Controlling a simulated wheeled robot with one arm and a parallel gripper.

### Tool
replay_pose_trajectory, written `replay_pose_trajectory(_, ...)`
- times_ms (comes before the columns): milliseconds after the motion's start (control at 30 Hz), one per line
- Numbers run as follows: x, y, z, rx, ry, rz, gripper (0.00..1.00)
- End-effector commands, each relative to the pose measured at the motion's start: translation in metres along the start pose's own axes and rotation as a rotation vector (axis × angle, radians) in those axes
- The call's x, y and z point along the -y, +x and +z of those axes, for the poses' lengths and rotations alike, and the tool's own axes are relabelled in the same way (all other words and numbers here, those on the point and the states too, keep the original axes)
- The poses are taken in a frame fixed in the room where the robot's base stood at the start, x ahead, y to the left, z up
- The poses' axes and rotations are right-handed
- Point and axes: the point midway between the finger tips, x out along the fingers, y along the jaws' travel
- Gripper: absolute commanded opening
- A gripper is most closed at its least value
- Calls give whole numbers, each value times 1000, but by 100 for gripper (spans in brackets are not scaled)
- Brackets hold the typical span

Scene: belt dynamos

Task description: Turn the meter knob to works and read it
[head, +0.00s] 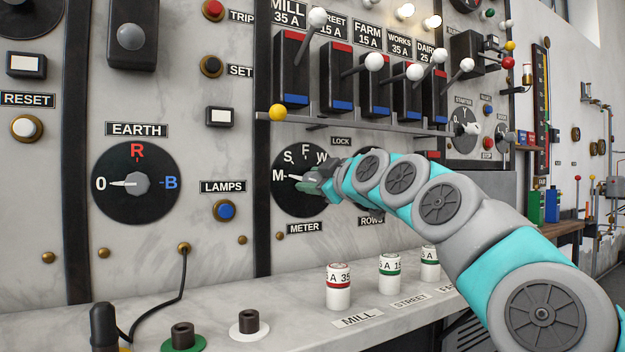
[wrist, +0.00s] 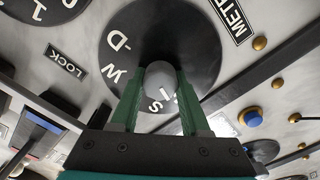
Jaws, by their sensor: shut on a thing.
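The meter dial (head: 290,206) is a round black plate with white letters, above the METER label (head: 304,228). M, S, F and W show around its left and top edge in the head view. Its white pointer (head: 290,178) points at M. My gripper (head: 312,184) reaches the dial's centre from the right and hides part of the knob. In the wrist view, the green fingers of my gripper (wrist: 159,80) close on both sides of the grey round knob (wrist: 161,72). D, W and S show on the dial there; other letters are hidden by the fingers.
The EARTH dial (head: 130,205) is to the left, with the blue LAMPS button (head: 224,211) between. A row of levers (head: 374,62) and a rail (head: 350,122) sit above. Fuses (head: 338,287) stand on the marble shelf (head: 270,305) below.

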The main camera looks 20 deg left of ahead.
Motion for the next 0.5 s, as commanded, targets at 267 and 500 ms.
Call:
replay_pose_trajectory(267, -1, 1, 1, 4, 201, -1, 0)
replay_pose_trajectory(500, -2, 0, 1, 3, 429, 0, 0)
